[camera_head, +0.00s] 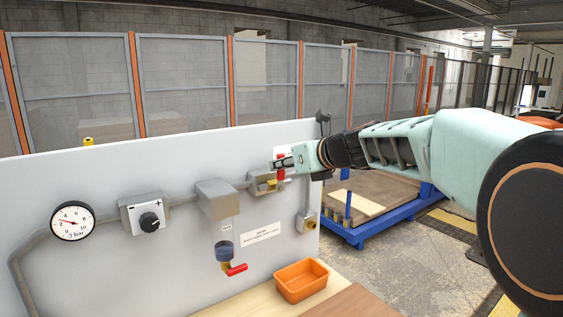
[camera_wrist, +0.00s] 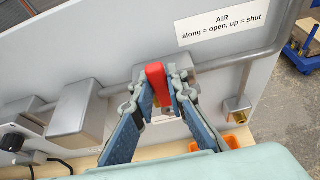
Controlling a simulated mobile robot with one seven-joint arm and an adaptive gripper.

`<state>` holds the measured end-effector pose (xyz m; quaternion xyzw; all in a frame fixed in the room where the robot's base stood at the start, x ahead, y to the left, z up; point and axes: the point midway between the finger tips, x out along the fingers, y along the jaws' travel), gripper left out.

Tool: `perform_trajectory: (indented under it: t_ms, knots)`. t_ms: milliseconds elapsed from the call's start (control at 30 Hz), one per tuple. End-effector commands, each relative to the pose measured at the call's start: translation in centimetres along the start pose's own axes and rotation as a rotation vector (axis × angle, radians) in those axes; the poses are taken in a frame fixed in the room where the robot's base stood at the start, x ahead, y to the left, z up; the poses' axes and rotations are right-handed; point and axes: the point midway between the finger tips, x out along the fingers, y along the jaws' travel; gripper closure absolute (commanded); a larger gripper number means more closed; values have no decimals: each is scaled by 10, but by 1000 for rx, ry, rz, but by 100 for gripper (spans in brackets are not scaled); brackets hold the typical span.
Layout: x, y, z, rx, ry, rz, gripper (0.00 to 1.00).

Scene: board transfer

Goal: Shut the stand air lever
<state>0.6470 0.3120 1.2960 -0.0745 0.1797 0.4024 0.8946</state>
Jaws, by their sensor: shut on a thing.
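The red air lever (camera_head: 281,173) sits on a bracketed valve (camera_head: 262,187) in the pipe along the grey panel. In the head view the lever appears to stand upright, across the pipe. It also shows as a red lever (camera_wrist: 155,74) in the wrist view, between the fingertips. My gripper (camera_head: 280,164) is at the panel, shut on the lever; its fingers (camera_wrist: 158,78) lie on both sides of it. The fingers hide part of the valve. A white label (camera_wrist: 226,24) reads "AIR along = open, up = shut".
On the panel are a pressure gauge (camera_head: 73,221), a black knob (camera_head: 149,222), a grey box (camera_head: 217,200) and a lower red-handled valve (camera_head: 236,269). An orange bin (camera_head: 301,282) stands on the bench below. A blue cart (camera_head: 370,229) is behind, right.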

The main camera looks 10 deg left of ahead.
Motion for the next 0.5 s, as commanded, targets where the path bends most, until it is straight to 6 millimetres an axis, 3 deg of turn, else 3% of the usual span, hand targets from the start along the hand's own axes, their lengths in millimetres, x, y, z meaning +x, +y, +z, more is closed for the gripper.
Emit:
perform_trajectory:
  t_ms: [367, 400, 500]
  knots:
    - [0, -1, -1, 6, 1, 1, 100]
    - [0, -1, -1, 6, 2, 1, 82]
    - [0, -1, -1, 5, 2, 1, 71]
